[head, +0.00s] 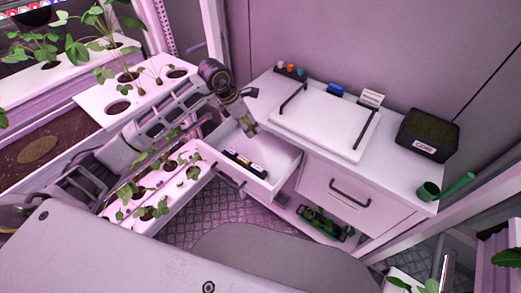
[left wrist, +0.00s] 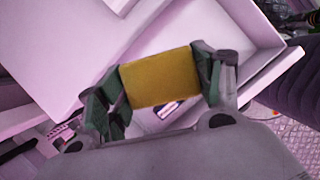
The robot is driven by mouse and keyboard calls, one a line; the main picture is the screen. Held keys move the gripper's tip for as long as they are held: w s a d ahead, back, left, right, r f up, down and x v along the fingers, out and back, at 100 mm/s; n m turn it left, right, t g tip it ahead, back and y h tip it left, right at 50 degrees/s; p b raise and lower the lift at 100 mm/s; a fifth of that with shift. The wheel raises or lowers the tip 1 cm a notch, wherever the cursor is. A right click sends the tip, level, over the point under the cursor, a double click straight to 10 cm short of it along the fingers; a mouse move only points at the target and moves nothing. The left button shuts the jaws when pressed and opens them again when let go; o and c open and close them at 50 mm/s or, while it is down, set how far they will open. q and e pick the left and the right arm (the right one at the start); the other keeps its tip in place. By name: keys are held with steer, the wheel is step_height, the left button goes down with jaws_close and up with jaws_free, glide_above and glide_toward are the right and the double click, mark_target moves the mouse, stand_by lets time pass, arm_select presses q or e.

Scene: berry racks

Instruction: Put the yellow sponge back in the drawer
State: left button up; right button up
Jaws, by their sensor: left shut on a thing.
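The yellow sponge (left wrist: 160,78) is gripped between the two green-padded fingers of my left gripper (left wrist: 162,88) in the left wrist view. In the head view my left gripper (head: 249,122) reaches over the open drawer (head: 283,165) of the white cabinet, and I cannot make out the sponge there. The drawer also shows behind the sponge in the left wrist view (left wrist: 262,52). The sponge appears held above the drawer; its exact height is unclear. My right gripper is not in view.
A closed drawer (head: 345,195) is right of the open one. Planted white racks (head: 130,100) stand at the left, close to my left arm.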

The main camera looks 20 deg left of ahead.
arm_select(q)
steer(key=shift+w+a+r+n, duration=0.15)
steer(key=shift+r+n, duration=0.05)
steer(key=shift+n, duration=0.5)
steer(key=shift+t, duration=0.3)
glide_above(254, 152)
steer(key=s+a, duration=0.1)
steer(key=f, duration=1.3)
steer(key=shift+s+a+f, duration=0.15)
steer(key=shift+s+f, duration=0.05)
steer(key=shift+w+f+p, duration=0.1)
steer(key=shift+f+p, duration=0.15)
steer(key=shift+p, duration=0.05)
steer(key=shift+w+d, duration=0.2)
steer(key=shift+d, duration=0.1)
